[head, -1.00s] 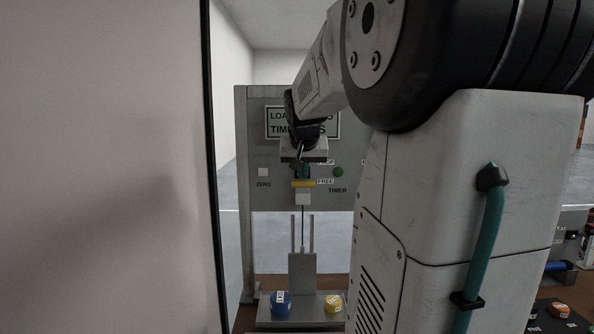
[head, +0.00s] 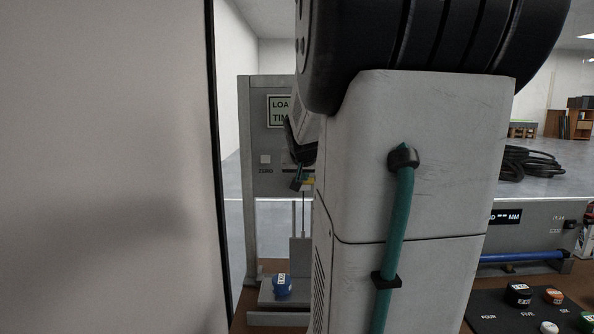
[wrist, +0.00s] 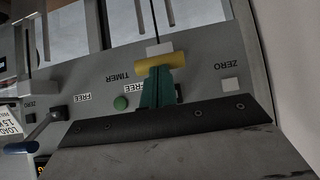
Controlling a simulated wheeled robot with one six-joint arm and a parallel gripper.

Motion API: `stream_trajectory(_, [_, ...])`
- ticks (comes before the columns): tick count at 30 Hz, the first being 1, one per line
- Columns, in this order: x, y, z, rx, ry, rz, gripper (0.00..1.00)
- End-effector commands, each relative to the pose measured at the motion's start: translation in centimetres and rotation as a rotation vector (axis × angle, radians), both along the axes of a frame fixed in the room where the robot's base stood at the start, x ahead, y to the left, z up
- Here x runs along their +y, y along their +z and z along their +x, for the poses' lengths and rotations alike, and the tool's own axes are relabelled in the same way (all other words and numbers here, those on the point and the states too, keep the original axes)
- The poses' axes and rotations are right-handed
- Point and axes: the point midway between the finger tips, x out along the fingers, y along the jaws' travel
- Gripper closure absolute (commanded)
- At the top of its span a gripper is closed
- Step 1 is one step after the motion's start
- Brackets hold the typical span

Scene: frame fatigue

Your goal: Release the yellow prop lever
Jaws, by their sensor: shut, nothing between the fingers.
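The yellow prop lever (wrist: 160,62) is a short yellow bar on the grey panel, below a thin rod and pale block in the upside-down wrist view. My gripper's teal fingers (wrist: 158,75) are shut with nothing between them. Their tips overlap the lever's edge in that view; I cannot tell whether they touch it. A FREE label is partly covered by the fingers in the wrist view.
A blue labelled weight (head: 282,286) sits on the lower plate. A blue-handled crank (wrist: 35,137) is at the wrist view's left. A tall pale wall edge stands close at left.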

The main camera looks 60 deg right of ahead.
Motion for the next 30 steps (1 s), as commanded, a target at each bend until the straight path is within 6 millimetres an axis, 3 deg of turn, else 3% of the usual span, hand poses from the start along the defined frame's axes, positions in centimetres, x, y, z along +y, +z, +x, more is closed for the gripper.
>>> stream_trajectory(20, [0.0, -0.4, 0.1, 0.001, 0.001, 0.001, 1.00])
stream_trajectory(30, [0.0, 0.9, 0.1, 0.002, 0.002, -0.001, 1.00])
